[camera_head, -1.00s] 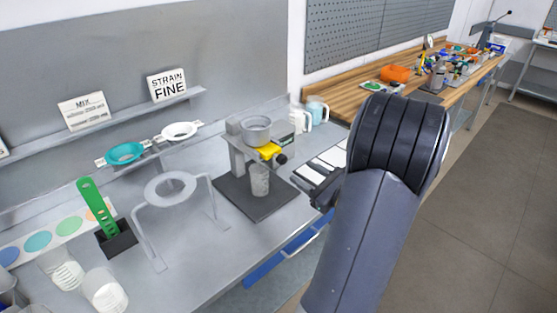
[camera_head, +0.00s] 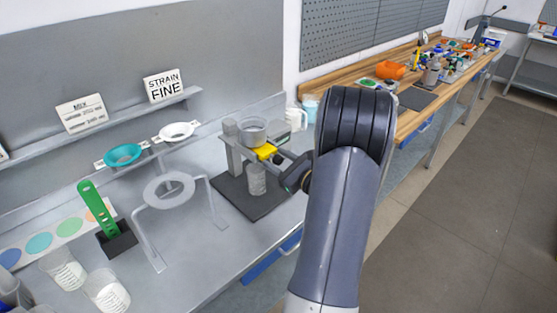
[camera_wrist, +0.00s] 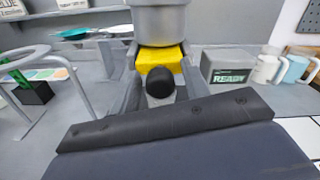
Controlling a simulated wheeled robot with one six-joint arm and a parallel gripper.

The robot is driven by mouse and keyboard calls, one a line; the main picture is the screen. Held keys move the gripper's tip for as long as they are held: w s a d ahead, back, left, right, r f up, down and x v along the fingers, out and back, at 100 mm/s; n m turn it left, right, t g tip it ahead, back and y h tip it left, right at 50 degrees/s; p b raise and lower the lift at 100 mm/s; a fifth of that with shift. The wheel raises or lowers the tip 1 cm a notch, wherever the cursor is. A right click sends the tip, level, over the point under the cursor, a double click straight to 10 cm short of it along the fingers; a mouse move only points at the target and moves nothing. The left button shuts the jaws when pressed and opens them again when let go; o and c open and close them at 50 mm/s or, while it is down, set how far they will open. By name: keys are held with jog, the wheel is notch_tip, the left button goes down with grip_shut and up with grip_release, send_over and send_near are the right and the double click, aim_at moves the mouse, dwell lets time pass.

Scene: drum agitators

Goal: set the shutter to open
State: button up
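The shutter is a yellow block (camera_head: 265,151) under a grey metal cup (camera_head: 252,131) on a stand with a dark base (camera_head: 232,194). In the wrist view the yellow block (camera_wrist: 162,58) has a round black knob (camera_wrist: 160,82) facing me. My gripper (camera_wrist: 160,78) is open, with its fingers to the left and right of the knob and a gap seeming to show on each side. In the head view my gripper (camera_head: 290,168) is at the stand's right side and hides the knob. A clear cup (camera_head: 256,181) stands beneath the shutter.
A box reading READY (camera_wrist: 228,67) and pale jugs (camera_wrist: 266,69) are right of the stand. A grey ring stand (camera_head: 168,190), a green tool in a black holder (camera_head: 118,241) and clear cups (camera_head: 107,292) are to the left. Open floor lies right of the bench.

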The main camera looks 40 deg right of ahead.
grip_shut()
dwell(0.3)
jog(key=shift+s+d+b, duration=0.15)
jog(key=shift+s+b, duration=0.5)
jog(key=shift+s, duration=1.45)
jog(key=shift+c, duration=1.1)
grip_release()
jog(key=shift+s, duration=0.1)
jog(key=shift+o, duration=0.7)
jog(key=shift+s, duration=0.15)
jog(key=shift+o, duration=1.1)
